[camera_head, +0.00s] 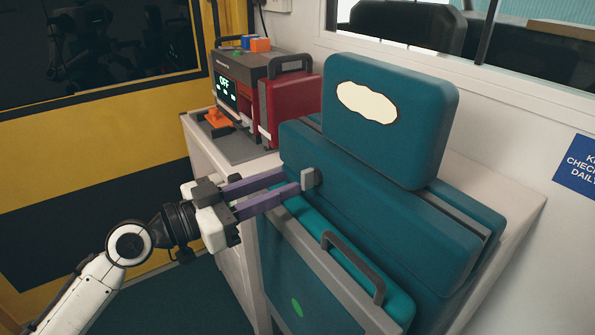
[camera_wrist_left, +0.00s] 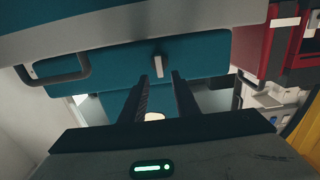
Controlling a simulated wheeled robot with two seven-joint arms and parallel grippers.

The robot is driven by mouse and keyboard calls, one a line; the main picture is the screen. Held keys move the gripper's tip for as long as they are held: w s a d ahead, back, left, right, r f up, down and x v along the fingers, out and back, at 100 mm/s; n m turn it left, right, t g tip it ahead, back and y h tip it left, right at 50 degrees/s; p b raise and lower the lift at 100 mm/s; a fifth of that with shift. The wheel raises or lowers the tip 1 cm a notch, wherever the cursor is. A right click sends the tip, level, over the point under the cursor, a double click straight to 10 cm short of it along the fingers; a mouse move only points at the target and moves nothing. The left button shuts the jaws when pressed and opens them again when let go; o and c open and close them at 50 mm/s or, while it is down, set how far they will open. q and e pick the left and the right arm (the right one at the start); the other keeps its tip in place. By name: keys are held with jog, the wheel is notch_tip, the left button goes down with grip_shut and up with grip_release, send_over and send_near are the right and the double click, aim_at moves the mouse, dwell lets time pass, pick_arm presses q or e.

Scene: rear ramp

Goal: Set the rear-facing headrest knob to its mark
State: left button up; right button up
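The grey headrest knob (camera_head: 310,179) is on the near face of a teal seat back (camera_head: 380,200), below the teal headrest (camera_head: 425,110). In the left wrist view the knob (camera_wrist_left: 157,66) is a short grey bar, close to upright in the picture. My left gripper (camera_head: 291,179) has its two purple fingers apart, with the tips close to the knob. In the left wrist view the knob shows just beyond and between the fingertips (camera_wrist_left: 160,77); I cannot tell whether they touch it. I cannot make out the mark. My right gripper is not in view.
A grey handle (camera_head: 352,265) and folded teal panel stand below the knob. A red and dark device (camera_head: 285,105) with a lit screen stands on the white counter (camera_head: 200,150) at the back. A wall and window are behind the headrest.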

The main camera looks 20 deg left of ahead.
aim_at(302, 176)
pick_arm(q)
jog(key=shift+p+x, duration=0.45)
jog(key=shift+x, duration=1.85)
jog(key=shift+c, duration=0.4)
grip_shut()
